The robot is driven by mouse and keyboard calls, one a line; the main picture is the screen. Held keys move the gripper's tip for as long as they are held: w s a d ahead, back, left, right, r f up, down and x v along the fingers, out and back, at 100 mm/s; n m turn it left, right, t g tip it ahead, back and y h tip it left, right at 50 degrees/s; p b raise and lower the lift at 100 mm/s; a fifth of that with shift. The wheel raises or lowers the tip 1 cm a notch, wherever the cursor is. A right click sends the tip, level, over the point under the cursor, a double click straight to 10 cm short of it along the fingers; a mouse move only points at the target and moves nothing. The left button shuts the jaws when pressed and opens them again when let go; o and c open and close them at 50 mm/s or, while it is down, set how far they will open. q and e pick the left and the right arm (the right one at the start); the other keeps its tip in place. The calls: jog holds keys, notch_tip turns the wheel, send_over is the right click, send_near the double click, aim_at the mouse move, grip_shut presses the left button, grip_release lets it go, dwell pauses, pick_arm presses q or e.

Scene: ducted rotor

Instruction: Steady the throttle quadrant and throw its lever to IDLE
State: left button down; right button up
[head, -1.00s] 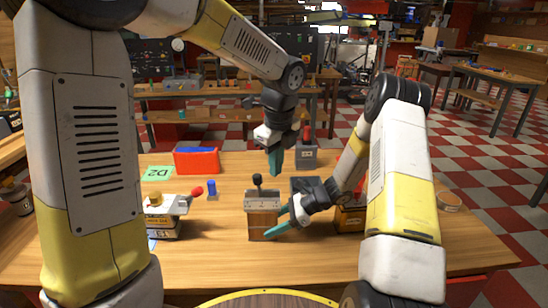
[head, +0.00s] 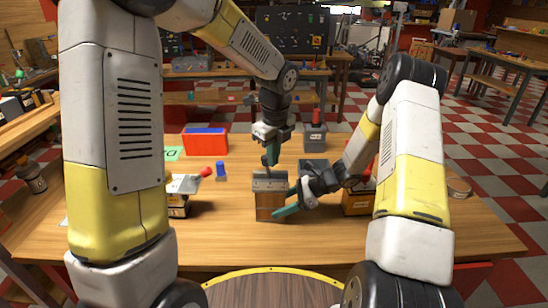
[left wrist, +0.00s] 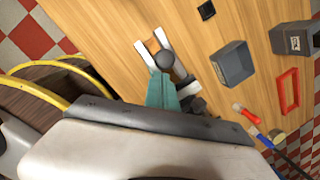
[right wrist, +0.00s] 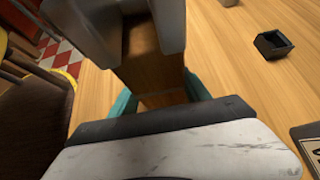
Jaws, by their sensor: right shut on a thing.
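The throttle quadrant (head: 270,204) is a wooden box with a grey slotted top, standing upright on the table. Its lever's dark round knob (left wrist: 164,60) shows in the left wrist view just beyond my left fingertips; contact cannot be told. In the head view the lever is mostly hidden by that gripper. My left gripper (head: 271,155) points down above the quadrant, its teal fingers together and empty. My right gripper (head: 290,205) is shut on the quadrant's wooden body. The right wrist view shows its fingers (right wrist: 158,98) on either side of the wood (right wrist: 150,65). Any IDLE marking is unreadable.
A red and blue bin (head: 205,142) and a grey box with a red handle (head: 315,135) stand behind. An open dark tray (head: 312,168) is close behind right.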

pick_arm(q)
jog(key=shift+a+h, duration=0.7)
jog(key=shift+a, duration=0.25)
jog(key=shift+w+a+f, duration=0.1)
jog(key=shift+a+f, duration=0.05)
jog(key=shift+a, duration=0.65)
jog(key=shift+a+f, duration=0.15)
jog(key=shift+a, duration=0.65)
pick_arm(e)
jog(key=shift+d, duration=0.1)
pick_arm(q)
jog(key=shift+d+f, duration=0.1)
jog(key=shift+d, duration=0.65)
pick_arm(e)
jog(key=shift+f, duration=0.1)
pick_arm(q)
jog(key=shift+d, duration=0.25)
jog(key=s+a+r, duration=0.1)
jog(key=s+r, duration=0.3)
jog(key=r, duration=0.6)
jog(key=shift+s+a+r, duration=0.25)
jog(key=shift+s+r, duration=0.05)
jog(key=shift+r, duration=0.05)
